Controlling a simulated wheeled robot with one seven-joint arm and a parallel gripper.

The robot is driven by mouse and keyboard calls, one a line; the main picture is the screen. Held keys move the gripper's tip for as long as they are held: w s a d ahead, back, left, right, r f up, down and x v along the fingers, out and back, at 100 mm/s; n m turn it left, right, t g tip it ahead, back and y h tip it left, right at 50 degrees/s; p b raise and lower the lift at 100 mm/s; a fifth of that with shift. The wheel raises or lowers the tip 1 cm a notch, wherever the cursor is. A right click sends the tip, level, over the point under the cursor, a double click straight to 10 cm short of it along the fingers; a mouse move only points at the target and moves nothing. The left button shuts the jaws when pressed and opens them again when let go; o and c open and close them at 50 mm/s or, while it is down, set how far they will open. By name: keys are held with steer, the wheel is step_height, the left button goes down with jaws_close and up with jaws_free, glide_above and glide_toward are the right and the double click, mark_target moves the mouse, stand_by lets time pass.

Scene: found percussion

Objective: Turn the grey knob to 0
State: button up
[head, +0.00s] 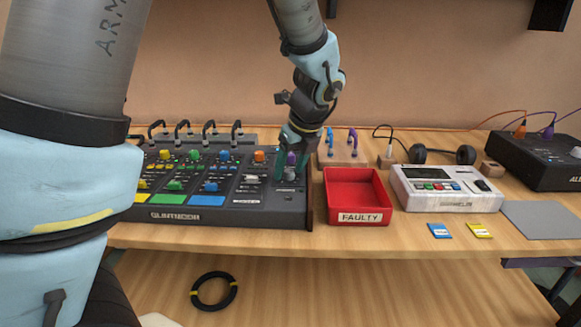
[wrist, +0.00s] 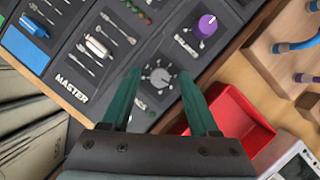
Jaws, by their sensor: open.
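The grey knob (wrist: 158,77) sits on the dark mixer panel (head: 228,197), with pale scale marks around it. I cannot read its setting or the numbers. In the wrist view my gripper (wrist: 160,73) is open, with one teal finger on each side of the knob. I cannot tell whether either finger touches it. In the head view my gripper (head: 290,166) points down over the right end of the mixer, and its fingers partly hide the knob. A purple knob (wrist: 206,25) with a white pointer line is just beyond the grey knob.
A red tray (head: 357,217) labelled FAULTY stands right of the mixer. Farther right are a white device (head: 445,200), two small cards (head: 439,230) and a black box (head: 535,158). Several coloured knobs and sliders crowd the mixer left of my gripper. A cable ring (head: 213,291) lies on the lower shelf.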

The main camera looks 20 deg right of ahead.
steer(key=shift+c, duration=0.3)
jaws_close()
stand_by(0.3)
